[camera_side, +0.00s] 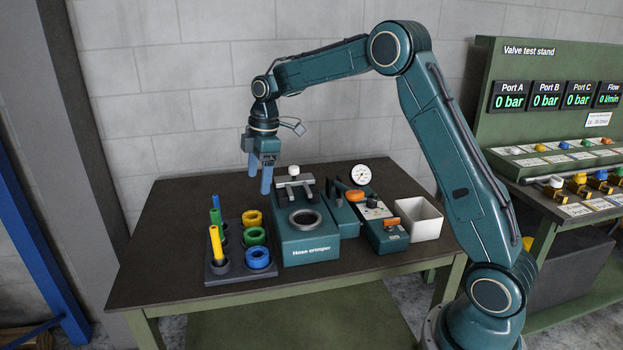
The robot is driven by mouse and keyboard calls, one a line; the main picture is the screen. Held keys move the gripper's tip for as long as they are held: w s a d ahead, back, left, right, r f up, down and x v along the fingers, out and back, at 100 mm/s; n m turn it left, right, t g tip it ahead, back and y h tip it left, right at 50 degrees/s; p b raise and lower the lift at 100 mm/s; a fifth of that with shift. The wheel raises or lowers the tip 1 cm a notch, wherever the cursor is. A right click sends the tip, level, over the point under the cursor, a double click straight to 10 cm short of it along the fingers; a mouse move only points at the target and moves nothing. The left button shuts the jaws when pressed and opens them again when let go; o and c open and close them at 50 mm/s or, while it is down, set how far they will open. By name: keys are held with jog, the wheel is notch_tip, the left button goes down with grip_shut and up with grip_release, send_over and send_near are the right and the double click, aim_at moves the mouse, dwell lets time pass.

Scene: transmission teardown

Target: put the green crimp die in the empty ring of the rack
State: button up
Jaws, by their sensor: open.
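The green crimp die (255,235) is a thick ring at the rack, between a yellow die (252,218) and a blue die (258,257). I cannot tell how deep it sits. The dark rack (234,274) stands at the left of the table. I cannot make out which ring is empty. My gripper (260,185) is open, blue fingers pointing down with nothing between them, above and behind the dies, apart from them.
A teal hose crimper (307,246) with a round opening stands right of the rack. Beyond it are a unit with a gauge (360,175) and a white bin (419,220). Bare table (175,215) lies left of the rack. A valve test stand (545,90) is at the far right.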

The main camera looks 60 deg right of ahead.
jog(key=s+a+r+m+t, duration=0.1)
jog(key=s+a+r+m, duration=0.2)
jog(key=s+r, duration=0.4)
jog(key=s+a+r+m+t, duration=0.1)
jog(key=s+a+r+m, duration=0.25)
jog(key=s, duration=0.55)
jog(key=s+a+f+m+t+h, duration=0.1)
jog(key=s+m, duration=0.4)
jog(key=s, duration=1.3)
jog(key=shift+s+a+f+t, duration=0.3)
jog(key=shift+a+f+t, duration=0.2)
jog(key=shift+t, duration=0.2)
